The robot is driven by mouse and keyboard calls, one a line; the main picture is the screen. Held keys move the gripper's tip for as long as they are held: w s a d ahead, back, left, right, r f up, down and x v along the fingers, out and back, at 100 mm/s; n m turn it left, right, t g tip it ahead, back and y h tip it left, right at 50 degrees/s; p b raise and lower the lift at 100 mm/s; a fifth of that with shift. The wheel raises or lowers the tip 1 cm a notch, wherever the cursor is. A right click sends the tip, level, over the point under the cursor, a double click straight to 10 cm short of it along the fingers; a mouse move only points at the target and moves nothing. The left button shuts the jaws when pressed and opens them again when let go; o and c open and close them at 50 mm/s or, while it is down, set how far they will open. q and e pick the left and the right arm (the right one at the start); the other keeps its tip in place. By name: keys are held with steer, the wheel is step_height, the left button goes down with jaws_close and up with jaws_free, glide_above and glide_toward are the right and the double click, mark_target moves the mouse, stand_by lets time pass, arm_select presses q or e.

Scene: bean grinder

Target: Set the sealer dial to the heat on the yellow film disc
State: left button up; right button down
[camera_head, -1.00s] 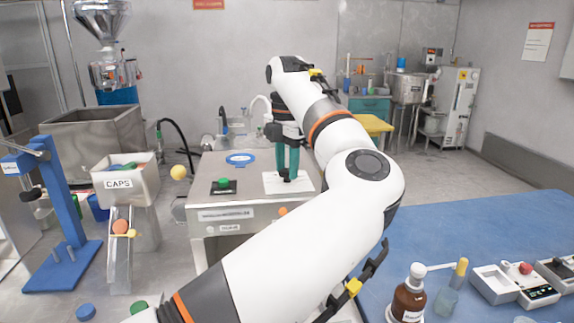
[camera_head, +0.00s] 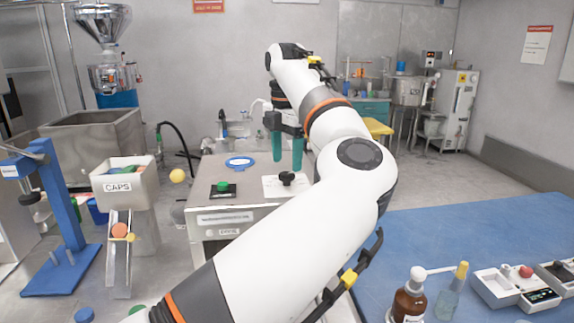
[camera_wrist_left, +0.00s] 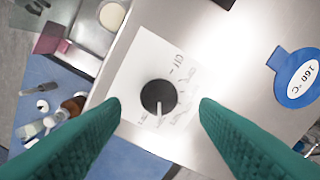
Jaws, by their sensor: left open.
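The sealer dial is a black round knob (camera_head: 286,178) on a white plate on top of the steel machine. In the left wrist view the knob (camera_wrist_left: 158,96) has a white pointer line aimed toward the picture's bottom. "Off" is readable at its upper right; the other marks are blurred. My left gripper (camera_head: 287,168) is open and empty just above the knob, its green fingers apart. A blue-rimmed disc (camera_head: 240,163) lies on the same top; in the wrist view this disc (camera_wrist_left: 297,78) reads 160 °C. I cannot identify a yellow film disc. My right gripper is not in view.
A green button (camera_head: 223,186) on a black base is left of the dial plate. A CAPS bin (camera_head: 125,187) and blue press (camera_head: 62,225) stand at left. A blue table (camera_head: 480,235) at right holds a brown bottle (camera_head: 408,300) and small devices.

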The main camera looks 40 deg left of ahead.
mark_target(287, 174)
arm_select(q)
step_height(287, 174, up, 9)
steer(key=p, duration=0.1)
steer(key=shift+p, duration=0.3)
stand_by(0.4)
